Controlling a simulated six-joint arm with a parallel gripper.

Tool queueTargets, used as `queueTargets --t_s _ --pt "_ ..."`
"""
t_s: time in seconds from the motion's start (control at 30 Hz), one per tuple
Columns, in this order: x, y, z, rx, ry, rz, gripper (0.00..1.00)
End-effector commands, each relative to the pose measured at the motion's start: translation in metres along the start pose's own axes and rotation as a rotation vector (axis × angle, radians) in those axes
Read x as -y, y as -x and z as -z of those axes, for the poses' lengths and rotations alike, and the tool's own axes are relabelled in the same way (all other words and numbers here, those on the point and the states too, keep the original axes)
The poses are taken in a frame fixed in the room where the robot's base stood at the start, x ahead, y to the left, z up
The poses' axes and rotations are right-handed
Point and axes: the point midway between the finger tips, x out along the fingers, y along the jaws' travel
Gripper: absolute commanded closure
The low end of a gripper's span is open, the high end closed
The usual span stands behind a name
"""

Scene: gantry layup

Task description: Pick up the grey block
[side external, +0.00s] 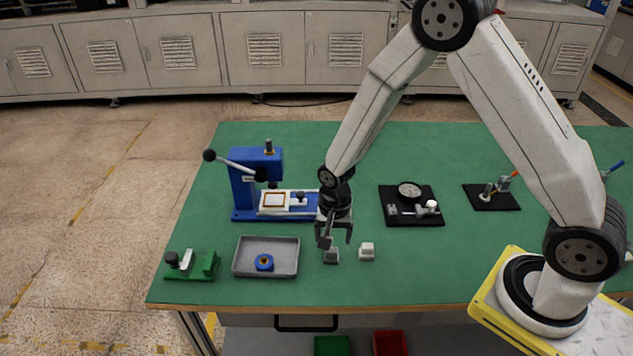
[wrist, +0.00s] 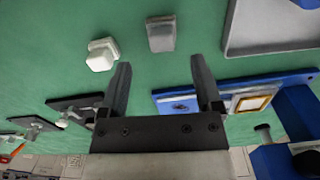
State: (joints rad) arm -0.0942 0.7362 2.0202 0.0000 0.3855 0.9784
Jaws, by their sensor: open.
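The grey block (side external: 331,256) stands on the green table, just below my gripper (side external: 334,238) in the side view. In the wrist view the grey block (wrist: 161,34) lies beyond the fingertips, roughly in line with the space between them. My gripper (wrist: 162,75) is open, with nothing between its fingers. In the side view the fingers are close above the block and partly overlap its top edge, so the exact gap is hard to tell.
A white block (side external: 367,251) stands right of the grey one. A grey tray (side external: 290,270) holding a blue ring (side external: 264,262) lies to the left. A blue press (side external: 243,190) and a black gauge fixture (side external: 411,217) stand behind. A green fixture (side external: 205,266) is at far left.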

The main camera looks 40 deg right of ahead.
Motion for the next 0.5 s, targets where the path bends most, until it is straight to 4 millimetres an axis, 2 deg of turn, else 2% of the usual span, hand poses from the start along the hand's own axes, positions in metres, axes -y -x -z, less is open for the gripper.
queueTargets --t_s 0.27,0.5 --pt "0.0 -0.004 0.0 0.0 0.0 0.0 0.18" --pt "0.001 -0.023 0.0 0.001 0.001 -0.002 0.18"
